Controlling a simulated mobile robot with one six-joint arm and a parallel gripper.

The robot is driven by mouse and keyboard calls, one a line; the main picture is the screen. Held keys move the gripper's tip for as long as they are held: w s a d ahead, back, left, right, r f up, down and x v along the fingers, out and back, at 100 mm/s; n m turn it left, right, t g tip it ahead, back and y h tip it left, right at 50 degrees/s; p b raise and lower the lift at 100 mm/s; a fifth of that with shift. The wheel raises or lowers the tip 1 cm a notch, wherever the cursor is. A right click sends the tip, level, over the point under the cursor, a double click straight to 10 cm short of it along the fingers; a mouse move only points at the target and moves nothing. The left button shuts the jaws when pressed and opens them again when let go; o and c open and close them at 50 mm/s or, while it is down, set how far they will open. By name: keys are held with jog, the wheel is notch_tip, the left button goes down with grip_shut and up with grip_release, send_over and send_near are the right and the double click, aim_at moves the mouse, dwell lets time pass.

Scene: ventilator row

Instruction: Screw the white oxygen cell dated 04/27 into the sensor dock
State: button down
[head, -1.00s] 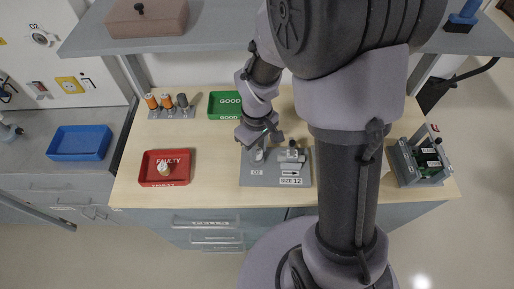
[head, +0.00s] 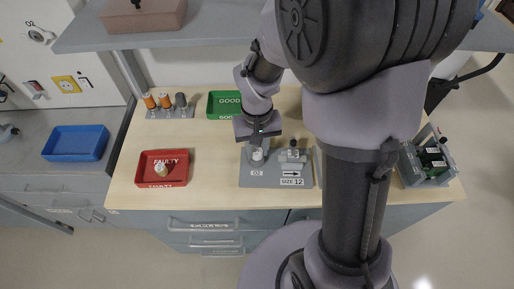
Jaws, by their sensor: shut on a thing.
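The grey sensor dock plate (head: 265,181) lies on the wooden bench, with an "O2" label at its left and "SIZE 12" with an arrow at its right. A small white cell (head: 257,155) stands upright at the O2 position. My gripper (head: 257,147) points down over it, shut on it; the fingers and upper part of the cell are partly hidden by the gripper body. I cannot read a date on the cell, nor tell how deep it sits. Another pale cell (head: 161,170) is in the red FAULTY tray (head: 176,183).
A grey clamp-like fitting (head: 292,157) stands on the plate's right side, close to my gripper. A green GOOD tray (head: 224,116) and a rack (head: 170,113) with orange and grey pieces are behind. A grey device (head: 412,171) stands at right. A shelf (head: 200,34) overhangs the back.

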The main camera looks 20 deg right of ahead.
jog(key=m+b, duration=0.1)
jog(key=m, duration=0.4)
jog(key=shift+b, duration=0.35)
jog(key=c, duration=1.2)
grip_release()
jog(key=shift+c, duration=0.2)
jog(key=n+p, duration=0.1)
jog(key=n, duration=0.2)
jog(key=shift+r, duration=0.15)
jog(key=n+p, duration=0.2)
jog(key=n, duration=0.3)
jog(key=shift+f+n, duration=0.2)
jog(key=shift+n, duration=0.2)
